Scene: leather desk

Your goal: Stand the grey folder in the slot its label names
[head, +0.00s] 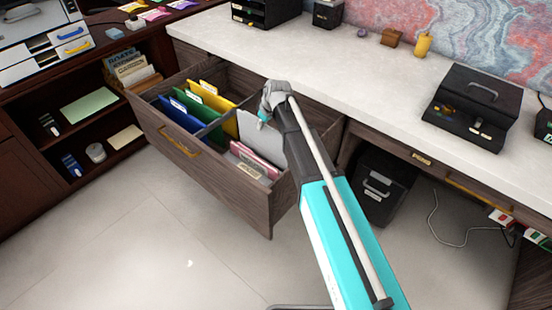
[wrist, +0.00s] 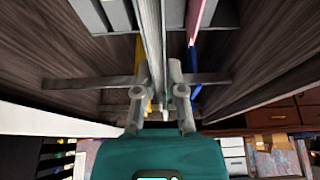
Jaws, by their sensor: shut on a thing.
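The grey folder (head: 254,138) is upright at the right part of the open drawer (head: 222,182) in the head view. My gripper (head: 266,116) is shut on its top edge. In the wrist view the grey folder (wrist: 153,38) runs edge-on between the fingers of my gripper (wrist: 156,100). Its lower part is hidden behind the pink folder (head: 255,160), so I cannot tell whether it touches the drawer floor. The blue folder (head: 180,114), green folder (head: 200,113) and yellow folder (head: 213,100) stand in the left part. The label writing is too small to read.
The white desktop (head: 335,68) borders the drawer at the back and carries a black box (head: 472,105). A dark shelf unit (head: 75,125) stands at the left. The floor in front (head: 150,240) is clear.

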